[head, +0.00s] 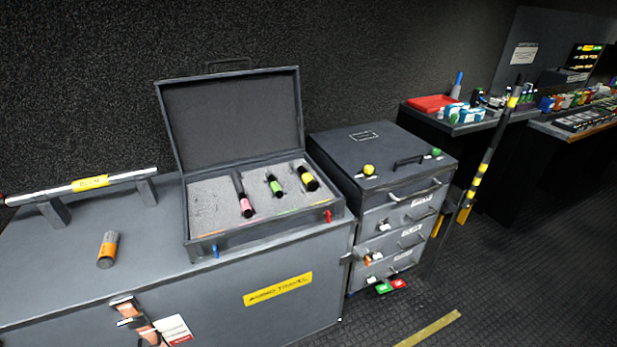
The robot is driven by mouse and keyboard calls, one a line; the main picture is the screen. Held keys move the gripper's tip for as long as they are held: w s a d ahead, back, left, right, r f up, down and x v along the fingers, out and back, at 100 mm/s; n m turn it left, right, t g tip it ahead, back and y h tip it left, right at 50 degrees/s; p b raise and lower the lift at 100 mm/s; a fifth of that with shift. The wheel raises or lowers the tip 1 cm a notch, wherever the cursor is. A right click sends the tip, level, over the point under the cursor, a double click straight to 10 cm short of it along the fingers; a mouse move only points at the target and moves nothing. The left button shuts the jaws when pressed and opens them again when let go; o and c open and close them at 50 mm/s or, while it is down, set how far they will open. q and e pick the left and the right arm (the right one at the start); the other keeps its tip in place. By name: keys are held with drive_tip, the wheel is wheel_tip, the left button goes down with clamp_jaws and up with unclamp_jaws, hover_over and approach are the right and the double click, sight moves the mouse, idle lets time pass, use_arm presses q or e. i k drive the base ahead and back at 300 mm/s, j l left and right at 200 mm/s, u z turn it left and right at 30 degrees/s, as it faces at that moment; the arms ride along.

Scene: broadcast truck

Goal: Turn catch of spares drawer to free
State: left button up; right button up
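A grey drawer cabinet (330,148) stands right of the long grey case, with several drawers stacked in its front. The upper drawer (435,188), middle drawer (425,217) and lower drawer (405,262) each have a bar handle and a small white label. The labels are too small to read surely, so I cannot tell which is the spares drawer. Small catches sit at the drawers' left: a pale upper catch (392,197), a pale middle catch (384,227) and an orange lower catch (367,260). The drawers look closed. Neither gripper is in view.
An open case (205,243) with foam and several coloured cylinders sits on the long grey case (60,268). A black-and-yellow pole (490,150) rises right of the cabinet. The floor (490,285) in front is mostly clear.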

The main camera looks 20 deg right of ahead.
sight(397, 262)
drive_tip(key=z, duration=1.5)
drive_tip(key=i+l+u, duration=0.1)
drive_tip(key=l, duration=0.25)
drive_tip(key=i+l+u, duration=0.1)
drive_tip(key=i+l, duration=0.35)
drive_tip(key=l, duration=0.25)
drive_tip(key=i+l+u, duration=0.15)
drive_tip(key=l, duration=0.2)
drive_tip(key=i+l+u, duration=0.1)
drive_tip(key=l, duration=0.25)
drive_tip(key=i+l+u, duration=0.1)
drive_tip(key=l, duration=0.3)
drive_tip(key=i, duration=0.05)
